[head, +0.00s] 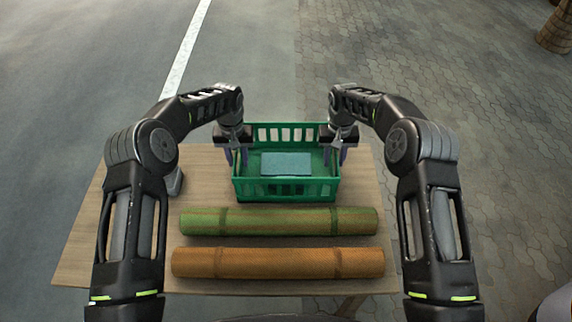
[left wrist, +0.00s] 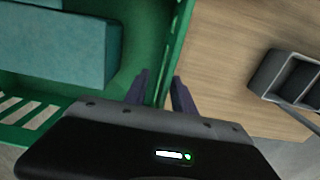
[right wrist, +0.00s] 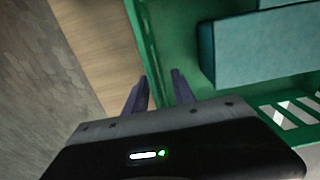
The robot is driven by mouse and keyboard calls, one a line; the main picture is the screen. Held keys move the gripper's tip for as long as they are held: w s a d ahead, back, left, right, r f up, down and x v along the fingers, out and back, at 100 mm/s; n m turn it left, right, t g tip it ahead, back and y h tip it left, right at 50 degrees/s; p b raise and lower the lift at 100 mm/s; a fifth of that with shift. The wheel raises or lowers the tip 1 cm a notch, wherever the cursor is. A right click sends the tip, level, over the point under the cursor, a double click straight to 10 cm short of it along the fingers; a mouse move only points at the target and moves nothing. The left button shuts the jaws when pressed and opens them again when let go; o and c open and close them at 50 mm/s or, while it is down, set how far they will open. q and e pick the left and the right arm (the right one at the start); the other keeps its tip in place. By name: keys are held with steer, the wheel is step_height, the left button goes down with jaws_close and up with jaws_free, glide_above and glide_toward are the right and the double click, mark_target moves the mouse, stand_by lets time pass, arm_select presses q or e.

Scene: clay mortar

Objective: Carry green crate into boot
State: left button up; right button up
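The green crate (head: 286,190) stands upright on the wooden table, with a teal block (head: 286,163) lying inside it. My left gripper (head: 237,157) is at the crate's left side wall, one finger inside and one outside. Its fingers stand apart with the wall between them in the left wrist view (left wrist: 160,85). My right gripper (head: 335,157) straddles the right side wall in the same way, its fingers apart around the wall in the right wrist view (right wrist: 159,82). No boot is in view.
A green cylinder (head: 280,221) and an orange cylinder (head: 278,262) lie across the wooden table (head: 90,240) in front of the crate. A grey open holder (left wrist: 285,75) stands on the table left of the crate. Beyond the table is open paved ground.

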arm_select(q)
steer(key=shift+f, duration=0.5)
arm_select(e)
steer(key=shift+f, duration=0.5)
arm_select(q)
jaws_close()
arm_select(e)
jaws_close()
arm_select(q)
steer(key=shift+r, duration=0.1)
arm_select(e)
steer(key=shift+r, duration=0.1)
